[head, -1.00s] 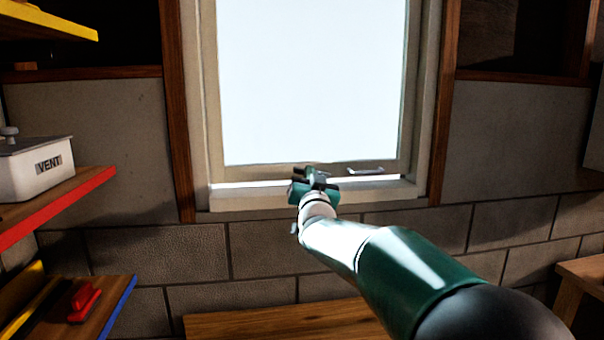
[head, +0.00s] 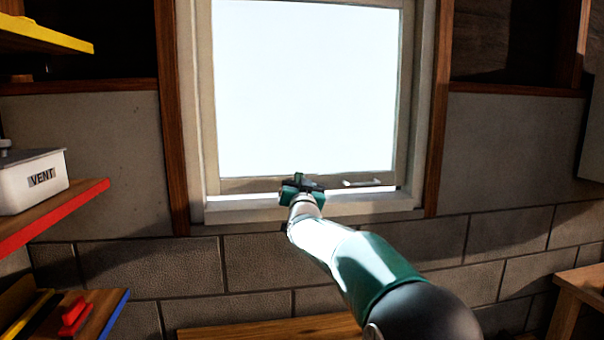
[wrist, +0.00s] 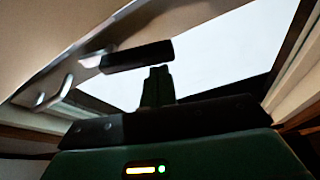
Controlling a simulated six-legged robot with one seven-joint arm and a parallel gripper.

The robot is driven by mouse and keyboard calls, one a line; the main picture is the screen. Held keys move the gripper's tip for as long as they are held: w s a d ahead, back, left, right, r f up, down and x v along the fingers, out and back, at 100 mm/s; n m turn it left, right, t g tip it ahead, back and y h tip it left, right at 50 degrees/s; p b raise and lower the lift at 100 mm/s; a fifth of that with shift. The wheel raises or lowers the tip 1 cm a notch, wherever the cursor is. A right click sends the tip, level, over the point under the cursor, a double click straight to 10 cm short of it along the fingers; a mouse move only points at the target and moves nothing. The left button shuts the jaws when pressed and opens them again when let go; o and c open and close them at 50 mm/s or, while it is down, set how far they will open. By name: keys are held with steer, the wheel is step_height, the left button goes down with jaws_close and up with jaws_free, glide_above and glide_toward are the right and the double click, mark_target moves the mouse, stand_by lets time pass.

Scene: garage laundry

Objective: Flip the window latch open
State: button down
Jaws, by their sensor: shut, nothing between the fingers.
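The window (head: 305,85) has a pale frame, and a slim silver handle (head: 369,182) sits on its lower rail. My gripper (head: 301,182) is at the lower rail, left of this handle and apart from it. In the wrist view the handle (wrist: 52,95) shows at the left. There my gripper (wrist: 155,72) is shut and empty, its dark fingers in front of the bright glass. A small shiny metal piece (wrist: 96,42) lies beside the dark fingertip; I cannot tell whether it is the latch or whether they touch. My gripper covers part of the rail.
Shelves on the left hold a white box (head: 30,180) marked VENT and a red item (head: 75,316). A wooden surface (head: 270,330) is below the window, and a wooden table (head: 575,285) stands at the right. The window sill (head: 245,215) juts out beneath the rail.

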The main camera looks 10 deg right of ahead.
steer(key=shift+f, duration=0.25)
steer(key=shift+a, duration=0.15)
steer(key=shift+a+f, duration=0.1)
steer(key=shift+f, duration=0.25)
steer(key=shift+a+f+n+y, duration=0.15)
steer(key=shift+f+n+y, duration=0.2)
steer(key=shift+n, duration=0.45)
